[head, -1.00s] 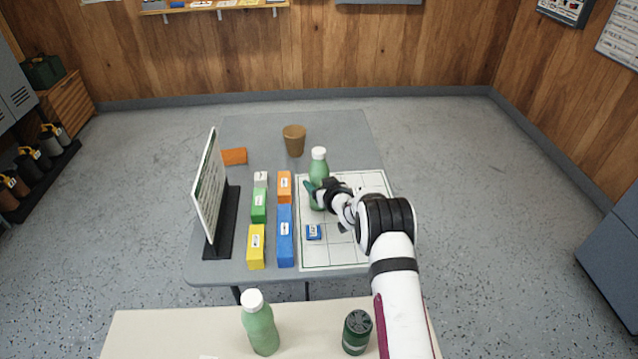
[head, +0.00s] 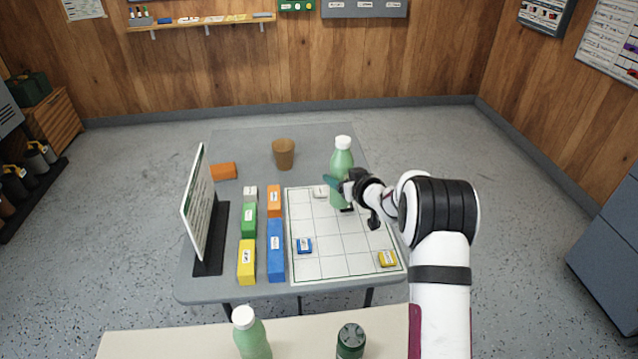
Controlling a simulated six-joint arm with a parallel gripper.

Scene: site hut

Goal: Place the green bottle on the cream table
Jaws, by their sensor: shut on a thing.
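A green bottle with a white cap (head: 342,160) is upright at the far right part of the grey table, above or on the gridded white sheet. My gripper (head: 345,188) is shut on its lower part; whether its base touches the table is unclear. A second green bottle with a white cap (head: 252,338) stands on the cream table (head: 165,345) in the foreground, its lower part cut off by the frame. A dark green can (head: 351,342) stands to its right on the cream table.
The grey table (head: 235,140) holds a brown cup (head: 284,153), an upright board (head: 199,205), an orange block (head: 222,171) and several coloured blocks. The gridded sheet (head: 335,262) bears small blue (head: 304,246) and yellow (head: 387,259) tiles. Between bottle and can the cream table is bare.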

